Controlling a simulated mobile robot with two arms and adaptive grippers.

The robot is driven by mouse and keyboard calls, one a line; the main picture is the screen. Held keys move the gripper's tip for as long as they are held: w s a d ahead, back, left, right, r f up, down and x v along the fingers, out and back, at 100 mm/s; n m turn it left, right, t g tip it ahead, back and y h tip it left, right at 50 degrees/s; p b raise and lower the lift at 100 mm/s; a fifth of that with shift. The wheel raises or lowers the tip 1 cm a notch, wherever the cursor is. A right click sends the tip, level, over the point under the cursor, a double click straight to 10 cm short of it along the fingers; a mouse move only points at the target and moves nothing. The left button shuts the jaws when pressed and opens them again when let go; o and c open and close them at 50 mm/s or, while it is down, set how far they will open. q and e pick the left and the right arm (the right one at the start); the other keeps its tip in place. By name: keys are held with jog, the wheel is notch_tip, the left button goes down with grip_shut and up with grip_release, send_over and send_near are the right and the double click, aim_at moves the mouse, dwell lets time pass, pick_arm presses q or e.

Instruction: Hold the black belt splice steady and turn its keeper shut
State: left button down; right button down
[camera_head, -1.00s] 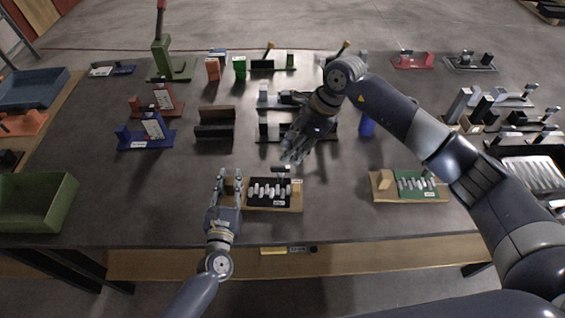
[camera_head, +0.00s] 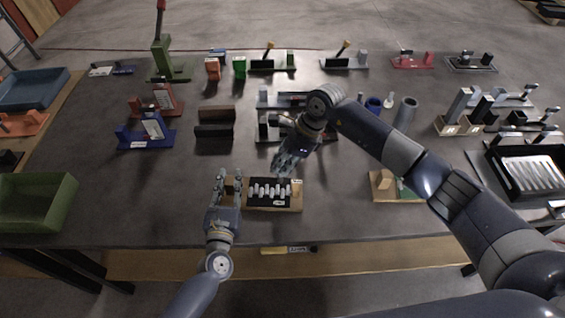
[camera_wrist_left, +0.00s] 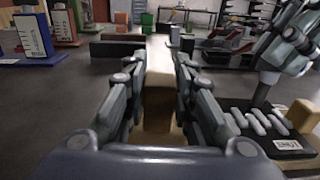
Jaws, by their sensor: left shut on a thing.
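The black belt splice (camera_head: 268,203) lies on a wooden board near the table's front edge, with a row of silver clips across its black plate. It also shows at the right of the left wrist view (camera_wrist_left: 287,143). My left gripper (camera_head: 229,176) is shut on the wooden block (camera_wrist_left: 159,108) at the splice's left end. My right gripper (camera_head: 281,172) is just above the splice's back edge. In the left wrist view its fingers are at the top of a grey upright post (camera_wrist_left: 264,90), likely the keeper. I cannot tell whether they touch it or are closed.
A similar green splice (camera_head: 402,188) on a wooden board lies to the right, partly behind my right arm. A green bin (camera_head: 38,228) stands at the left. Dark brown blocks (camera_head: 214,131) and a blue stand (camera_head: 147,139) are behind.

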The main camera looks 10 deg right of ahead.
jog(key=shift+m, duration=0.3)
jog(key=m, duration=0.2)
jog(key=m+t+h, duration=0.1)
jog(key=m, duration=0.1)
jog(key=shift+s+t, duration=0.1)
jog(key=shift+t, duration=0.2)
jog(key=shift+a+m+t+h, duration=0.1)
jog(key=shift+m+t+h, duration=0.45)
jog(key=shift+m, duration=1.55)
jog(key=c, duration=1.7)
grip_release()
jog(key=shift+s+r, duration=0.1)
jog(key=v, duration=1.2)
